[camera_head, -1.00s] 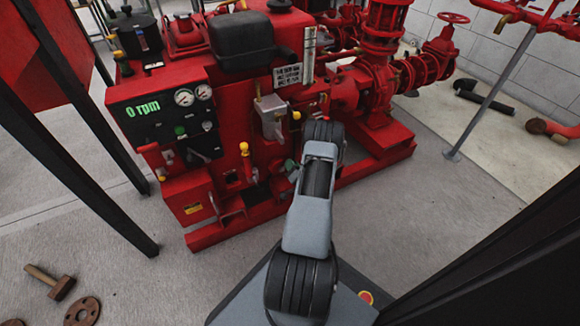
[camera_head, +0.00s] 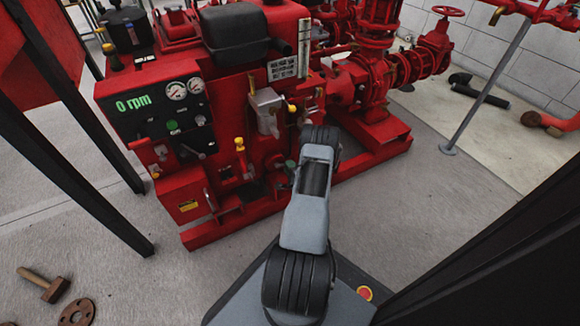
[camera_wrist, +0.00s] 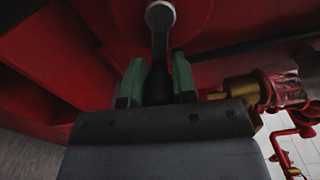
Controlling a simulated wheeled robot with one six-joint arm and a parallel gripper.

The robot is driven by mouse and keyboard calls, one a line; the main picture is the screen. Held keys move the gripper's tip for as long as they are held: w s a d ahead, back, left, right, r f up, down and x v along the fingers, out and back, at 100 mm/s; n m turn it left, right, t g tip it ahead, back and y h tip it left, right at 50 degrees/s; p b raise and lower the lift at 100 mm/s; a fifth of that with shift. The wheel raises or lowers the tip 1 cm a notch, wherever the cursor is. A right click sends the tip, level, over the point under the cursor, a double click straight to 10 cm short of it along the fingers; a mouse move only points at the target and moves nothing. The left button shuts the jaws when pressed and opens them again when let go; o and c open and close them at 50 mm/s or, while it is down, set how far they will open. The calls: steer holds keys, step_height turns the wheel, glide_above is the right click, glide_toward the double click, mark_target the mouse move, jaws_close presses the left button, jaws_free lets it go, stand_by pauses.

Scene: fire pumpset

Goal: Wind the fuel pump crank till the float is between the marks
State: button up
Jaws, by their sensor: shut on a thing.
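In the wrist view, the crank has a grey metal arm (camera_wrist: 160,42) running down from a round hub (camera_wrist: 160,15) on a red surface. Its dark handle (camera_wrist: 182,78) stands between the green fingertips of my gripper (camera_wrist: 160,82), which is shut on it. In the head view, my gripper (camera_head: 290,170) is at the front of the red engine unit, mostly hidden by my wrist, and the crank cannot be made out. A pale upright gauge (camera_head: 304,48) stands above it, beside a lettered plate (camera_head: 282,69). The float and marks are too small to read.
A black panel (camera_head: 145,125) with two dials and "0 rpm" is on the left of the engine. Yellow-topped levers (camera_head: 239,145) and a grey box (camera_head: 266,108) lie near my arm. Dark posts stand left. A hammer (camera_head: 45,285) and flange (camera_head: 77,312) lie on the floor.

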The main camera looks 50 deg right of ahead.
steer(key=m, duration=0.1)
steer(key=f+m, duration=0.1)
steer(key=m, duration=0.1)
steer(key=a+m, duration=0.1)
steer(key=shift+w+f, duration=0.2)
steer(key=shift+f, duration=0.1)
steer(key=shift+w+a+f+m, duration=0.15)
steer(key=shift+a+f+m, duration=0.1)
steer(key=shift+m, duration=0.65)
steer(key=shift+w+a+f+m, duration=0.1)
steer(key=shift+a+f+m, duration=0.1)
steer(key=shift+m, duration=0.7)
steer(key=o, duration=0.9)
steer(key=shift+s, duration=0.1)
steer(key=shift+p+v, duration=1.45)
steer(key=shift+v, duration=2.25)
steer(key=shift+r, duration=0.1)
